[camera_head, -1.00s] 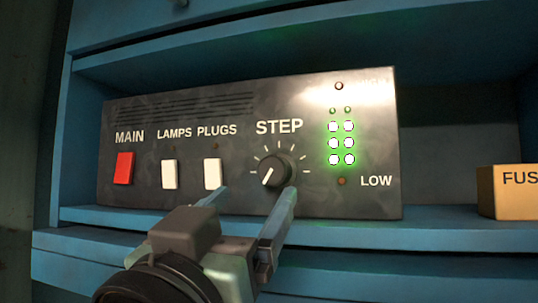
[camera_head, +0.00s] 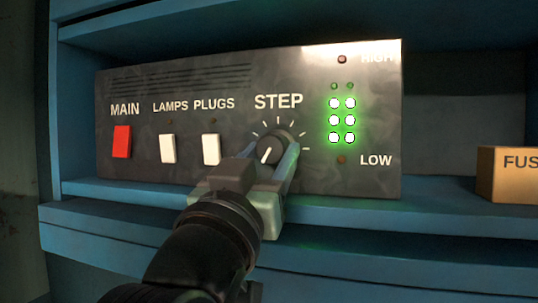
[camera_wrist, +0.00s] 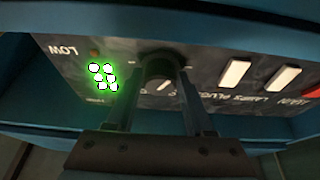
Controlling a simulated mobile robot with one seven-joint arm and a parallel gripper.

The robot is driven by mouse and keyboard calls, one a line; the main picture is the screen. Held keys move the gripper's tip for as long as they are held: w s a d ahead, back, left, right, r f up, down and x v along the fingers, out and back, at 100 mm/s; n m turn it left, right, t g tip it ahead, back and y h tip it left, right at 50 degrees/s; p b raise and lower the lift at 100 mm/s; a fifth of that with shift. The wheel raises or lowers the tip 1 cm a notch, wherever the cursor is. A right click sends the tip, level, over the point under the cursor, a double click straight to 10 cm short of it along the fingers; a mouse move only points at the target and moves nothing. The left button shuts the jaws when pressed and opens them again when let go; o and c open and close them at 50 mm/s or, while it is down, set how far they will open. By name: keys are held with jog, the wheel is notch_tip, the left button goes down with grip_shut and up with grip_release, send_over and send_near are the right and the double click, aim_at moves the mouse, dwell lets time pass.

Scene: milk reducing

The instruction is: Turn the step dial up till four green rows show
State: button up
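The black step dial (camera_head: 270,147) is on the dark panel under the word STEP, its white pointer toward the lower left. The lamp display (camera_head: 341,120) shows three lit green rows of two, with a dim row above. In the wrist view the dial (camera_wrist: 160,66) is at the top middle and the lit lamps (camera_wrist: 104,77) are to its left. My gripper (camera_head: 272,150) is at the dial, one finger on each side. In the wrist view its fingers (camera_wrist: 158,82) reach up beside the dial. It looks open; whether the fingers touch the dial is unclear.
Left of the dial are a red MAIN switch (camera_head: 122,140) and white LAMPS (camera_head: 168,149) and PLUGS (camera_head: 211,149) switches. The panel stands on a blue shelf (camera_head: 420,212). A tan fuse box (camera_head: 507,175) is at the right.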

grip_shut()
jog(key=shift+f+m+b, duration=0.1)
jog(key=shift+m+b, duration=0.3)
jog(key=shift+b, duration=0.15)
jog(key=m+g+h+b, duration=0.1)
jog(key=m+h+b, duration=0.1)
jog(key=m+b, duration=0.1)
jog(key=shift+a+m, duration=0.15)
jog(key=shift+m, duration=0.15)
jog(key=shift+m+g+h+b, duration=0.7)
jog(key=shift+m+b, duration=0.6)
jog(key=shift+m, duration=0.7)
jog(key=shift+r, duration=0.2)
jog(key=shift+h, duration=0.3)
jog(key=o, duration=0.6)
grip_release()
jog(key=shift+f, duration=0.15)
